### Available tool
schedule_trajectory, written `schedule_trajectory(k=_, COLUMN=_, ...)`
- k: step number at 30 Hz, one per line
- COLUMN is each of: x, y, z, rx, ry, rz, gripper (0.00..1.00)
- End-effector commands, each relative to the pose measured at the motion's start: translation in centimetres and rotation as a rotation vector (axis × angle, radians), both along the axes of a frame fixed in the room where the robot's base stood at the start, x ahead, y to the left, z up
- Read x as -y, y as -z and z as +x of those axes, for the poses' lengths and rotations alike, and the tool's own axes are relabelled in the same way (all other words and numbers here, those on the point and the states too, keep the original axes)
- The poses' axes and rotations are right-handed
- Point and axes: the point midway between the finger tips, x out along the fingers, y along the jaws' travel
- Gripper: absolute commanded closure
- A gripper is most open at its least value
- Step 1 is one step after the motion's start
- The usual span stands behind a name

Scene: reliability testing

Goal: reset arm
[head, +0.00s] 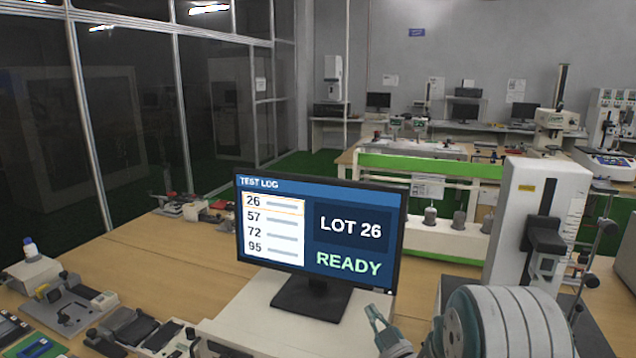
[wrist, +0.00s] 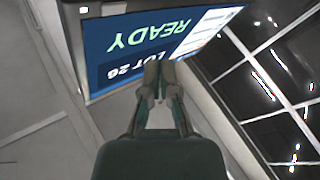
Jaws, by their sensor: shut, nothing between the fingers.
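My gripper (head: 374,312) is low in the head view, just right of the monitor's stand and near the bottom edge. In the wrist view its two fingers (wrist: 158,70) come together at the tips, shut with nothing held. The monitor (head: 320,232) stands on a white-topped surface (head: 250,315). Its screen reads TEST LOG, LOT 26 and READY, with 26 outlined in the list. In the wrist view the monitor (wrist: 150,45) appears upside down and tilted, behind the fingertips.
A wooden bench (head: 160,255) with test fixtures (head: 65,305) spreads left of the monitor. A tall white test machine (head: 535,215) stands at the right. Behind is a green-edged bench (head: 430,166) with weights. Dark glass partitions (head: 120,110) line the left.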

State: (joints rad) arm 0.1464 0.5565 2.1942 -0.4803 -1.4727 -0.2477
Motion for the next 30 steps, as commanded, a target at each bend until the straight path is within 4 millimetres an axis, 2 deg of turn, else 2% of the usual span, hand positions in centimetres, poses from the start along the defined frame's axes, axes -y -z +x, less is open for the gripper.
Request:
schedule_trajectory(k=4, x=-0.3, y=-0.1, z=-0.7, rx=0.001, ry=0.000, rz=-0.001, gripper=1.00)
schedule_trajectory(k=14, x=-0.3, y=-0.4, z=-0.7, rx=-0.011, ry=0.007, rz=-0.005, gripper=1.00)
schedule_trajectory(k=19, x=0.1, y=-2.6, z=-0.7, rx=-0.120, ry=0.068, rz=-0.037, gripper=1.00)
schedule_trajectory(k=23, x=0.7, y=-4.4, z=-1.5, rx=-0.247, ry=0.138, rz=-0.053, gripper=1.00)
schedule_trajectory(k=30, x=2.0, y=-6.9, z=-5.1, rx=-0.488, ry=0.266, rz=-0.041, gripper=1.00)
